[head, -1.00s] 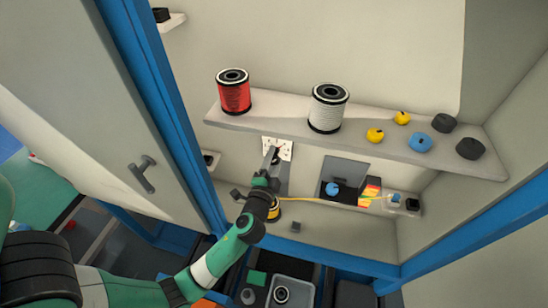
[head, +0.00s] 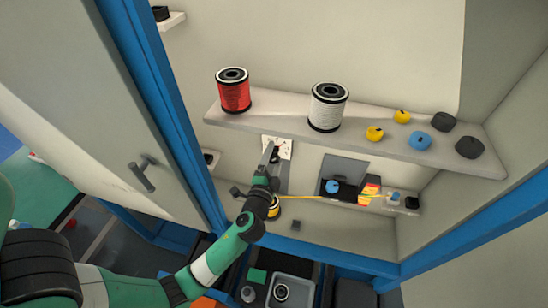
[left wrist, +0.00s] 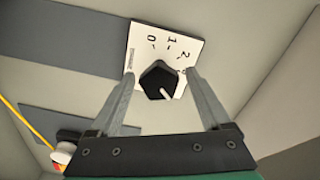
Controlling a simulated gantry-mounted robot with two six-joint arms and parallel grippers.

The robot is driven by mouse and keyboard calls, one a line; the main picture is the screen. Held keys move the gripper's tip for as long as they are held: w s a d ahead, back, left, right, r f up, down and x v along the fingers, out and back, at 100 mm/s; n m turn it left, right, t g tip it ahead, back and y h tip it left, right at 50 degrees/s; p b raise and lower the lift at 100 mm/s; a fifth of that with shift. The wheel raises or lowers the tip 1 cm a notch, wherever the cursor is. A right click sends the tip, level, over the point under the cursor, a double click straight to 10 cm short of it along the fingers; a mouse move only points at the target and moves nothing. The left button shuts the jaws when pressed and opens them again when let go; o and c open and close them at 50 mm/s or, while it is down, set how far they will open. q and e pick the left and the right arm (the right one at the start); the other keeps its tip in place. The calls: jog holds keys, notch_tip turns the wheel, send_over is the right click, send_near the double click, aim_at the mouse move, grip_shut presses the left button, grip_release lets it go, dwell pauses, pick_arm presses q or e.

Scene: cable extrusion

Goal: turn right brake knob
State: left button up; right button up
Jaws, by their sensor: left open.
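The brake knob (left wrist: 158,82) is a black knob with a white pointer line, in front of a white dial plate marked 0, 1, 2 in the left wrist view. The plate (head: 284,146) shows in the head view below the shelf, partly hidden by my left gripper (head: 269,150). In the left wrist view my left gripper (left wrist: 158,78) is open, with one finger on each side of the knob. Gaps show between the fingers and the knob. The pointer line points to the lower right of the picture, away from the 0. My right gripper is not in view.
A shelf (head: 230,118) above holds a red spool (head: 234,92), a white spool (head: 328,108) and several yellow, blue and black knobs. A yellow cable (head: 310,198) runs rightward past a blue knob (head: 332,186). A cabinet door (head: 90,90) stands at the left.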

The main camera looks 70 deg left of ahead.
pick_arm(q)
jog(key=v, duration=1.1)
jog(key=shift+s+d+b, duration=0.15)
jog(key=shift+d+b, duration=0.1)
jog(key=shift+b, duration=0.15)
